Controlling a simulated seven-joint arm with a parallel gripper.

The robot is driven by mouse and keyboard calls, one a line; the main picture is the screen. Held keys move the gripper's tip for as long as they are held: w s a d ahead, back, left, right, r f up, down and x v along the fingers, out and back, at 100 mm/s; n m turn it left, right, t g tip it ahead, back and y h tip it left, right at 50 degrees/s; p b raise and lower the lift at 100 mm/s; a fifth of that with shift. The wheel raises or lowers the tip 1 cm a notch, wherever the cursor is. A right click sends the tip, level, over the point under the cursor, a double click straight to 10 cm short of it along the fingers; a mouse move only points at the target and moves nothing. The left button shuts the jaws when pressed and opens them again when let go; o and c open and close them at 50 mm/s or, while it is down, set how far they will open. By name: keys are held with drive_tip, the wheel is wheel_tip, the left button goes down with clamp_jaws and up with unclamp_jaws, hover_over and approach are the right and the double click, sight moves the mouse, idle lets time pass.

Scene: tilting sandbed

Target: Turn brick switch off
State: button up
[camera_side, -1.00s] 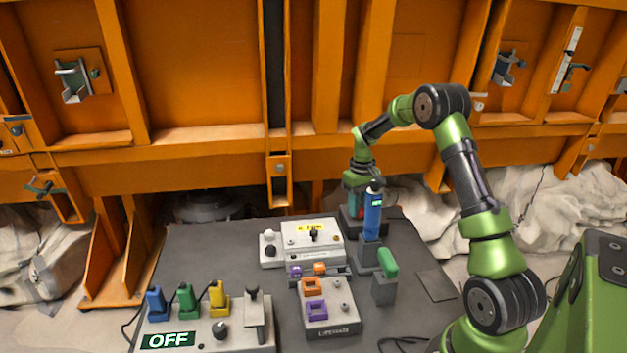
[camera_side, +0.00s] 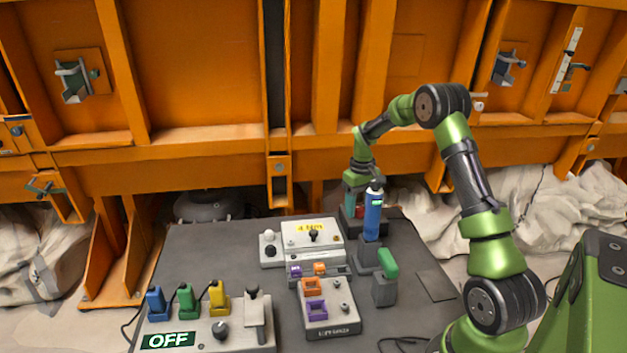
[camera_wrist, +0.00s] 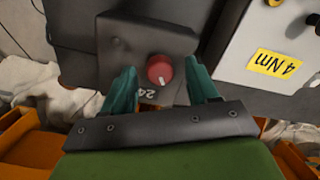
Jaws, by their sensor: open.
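A round red knob (camera_wrist: 160,68) with a short white mark sits on a dark grey box (camera_wrist: 118,45), which I take as the brick switch. The white mark points toward the lower edge of the wrist view. White print reading "24" shows upside down beside the knob. My gripper (camera_wrist: 160,76) is open, with one teal finger on each side of the knob and visible gaps between. In the side view, my gripper (camera_side: 350,208) is over the dark box at the back right of the table, and the knob is mostly hidden there.
A blue cylinder (camera_side: 373,215) stands upright close in front of my gripper. A white box with a yellow "4 Nm" label (camera_side: 314,228) is to the left. A green-handled block (camera_side: 388,265) and a panel reading "OFF" (camera_side: 168,340) are nearer the front.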

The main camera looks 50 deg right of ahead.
sight(359, 207)
wheel_tip(359, 207, up, 17)
idle(0.4)
drive_tip(key=shift+f, duration=0.1)
drive_tip(key=s+a+t, duration=0.2)
drive_tip(key=s+a, duration=0.3)
drive_tip(key=a, duration=0.6)
drive_tip(key=s+a+t+y, duration=0.1)
drive_tip(key=s+a, duration=0.4)
drive_tip(key=a, duration=0.5)
drive_tip(key=s+a+r+t+y, duration=0.1)
drive_tip(key=s+a+t, duration=0.3)
drive_tip(key=a, duration=0.7)
drive_tip(key=shift+s+a, duration=0.3)
drive_tip(key=shift+s, duration=0.5)
